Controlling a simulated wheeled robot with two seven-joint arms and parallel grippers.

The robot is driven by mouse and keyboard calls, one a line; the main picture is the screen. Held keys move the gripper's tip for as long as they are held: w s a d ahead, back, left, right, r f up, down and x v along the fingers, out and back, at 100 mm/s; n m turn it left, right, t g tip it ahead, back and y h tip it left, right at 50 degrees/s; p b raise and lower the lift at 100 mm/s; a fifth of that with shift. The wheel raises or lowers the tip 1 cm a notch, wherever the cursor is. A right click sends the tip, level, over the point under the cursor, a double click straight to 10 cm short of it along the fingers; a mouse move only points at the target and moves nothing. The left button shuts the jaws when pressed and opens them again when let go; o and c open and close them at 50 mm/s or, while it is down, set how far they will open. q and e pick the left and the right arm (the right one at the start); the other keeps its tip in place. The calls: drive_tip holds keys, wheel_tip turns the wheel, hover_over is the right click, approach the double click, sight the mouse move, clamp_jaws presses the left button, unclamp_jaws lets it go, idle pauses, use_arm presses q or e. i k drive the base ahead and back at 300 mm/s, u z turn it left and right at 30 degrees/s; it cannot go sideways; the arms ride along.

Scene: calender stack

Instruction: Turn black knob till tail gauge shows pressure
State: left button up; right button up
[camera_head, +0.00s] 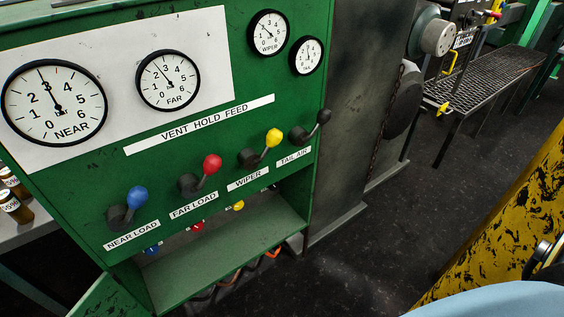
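A green control panel (215,170) fills the left of the head view. The black knob (323,117) is on a short lever at the panel's right end, above the TAIL AIR label (294,158). The lever points up and to the right. The tail gauge (306,56) is the small white dial at the upper right of the panel; its needle is too small to read surely. Neither gripper shows in this view, and nothing touches the black knob.
Yellow (274,137), red (212,164) and blue (137,196) knobs stand left of the black one. A grey cabinet (360,100) stands right of the panel. Dark floor (390,230) lies clear in front. A worn yellow structure (510,220) stands at right.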

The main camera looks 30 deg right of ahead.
sight(273, 188)
drive_tip(key=z, duration=1.05)
drive_tip(key=i, duration=0.05)
drive_tip(key=z, duration=0.05)
